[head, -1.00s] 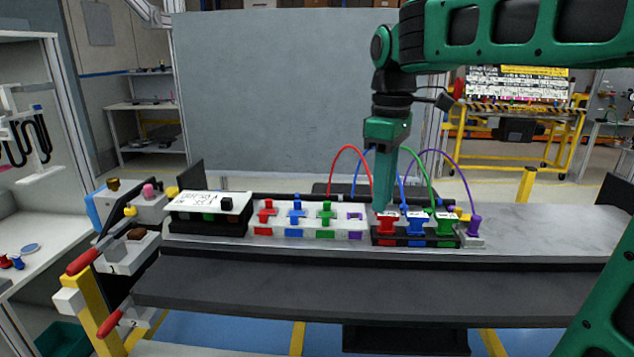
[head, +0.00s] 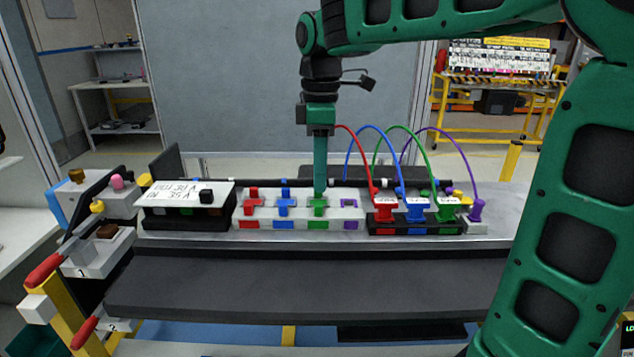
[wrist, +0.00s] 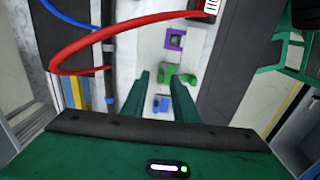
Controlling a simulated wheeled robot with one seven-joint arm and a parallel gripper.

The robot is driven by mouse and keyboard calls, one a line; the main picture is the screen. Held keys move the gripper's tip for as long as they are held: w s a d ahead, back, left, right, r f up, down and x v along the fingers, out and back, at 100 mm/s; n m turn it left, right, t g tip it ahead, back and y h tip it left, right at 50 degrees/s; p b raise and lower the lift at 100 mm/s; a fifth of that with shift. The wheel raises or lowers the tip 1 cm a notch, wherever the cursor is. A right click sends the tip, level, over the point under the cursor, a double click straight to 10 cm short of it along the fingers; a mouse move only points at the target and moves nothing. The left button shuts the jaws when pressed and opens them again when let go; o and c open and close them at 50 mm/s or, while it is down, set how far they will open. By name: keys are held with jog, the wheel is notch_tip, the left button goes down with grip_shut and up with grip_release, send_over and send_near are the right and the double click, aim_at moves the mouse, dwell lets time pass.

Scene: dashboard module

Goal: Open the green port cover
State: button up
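The green port cover (head: 318,208) is a green cross-shaped handle on top of the white port module (head: 262,224), between the blue cover (head: 286,206) and the purple port (head: 349,199). My gripper (head: 319,191) points down directly over the green cover in the head view, its fingertips partly hiding it. In the wrist view my gripper (wrist: 161,78) is open, with its two fingers apart. The green cover (wrist: 181,77) shows there near the tip of the right finger. The blue cover (wrist: 161,103) shows farther back between the fingers. I cannot tell whether a fingertip touches the green cover.
A red cover (head: 253,201) stands at the module's left end. To the right, red, blue and green plugs (head: 446,210) with arching cables stand on a black block. A purple plug (head: 477,211) is beside them. A labelled black box (head: 187,217) stands at left.

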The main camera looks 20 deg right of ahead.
aim_at(318, 197)
jog(key=shift+f, duration=1.2)
grip_shut()
dwell(0.6)
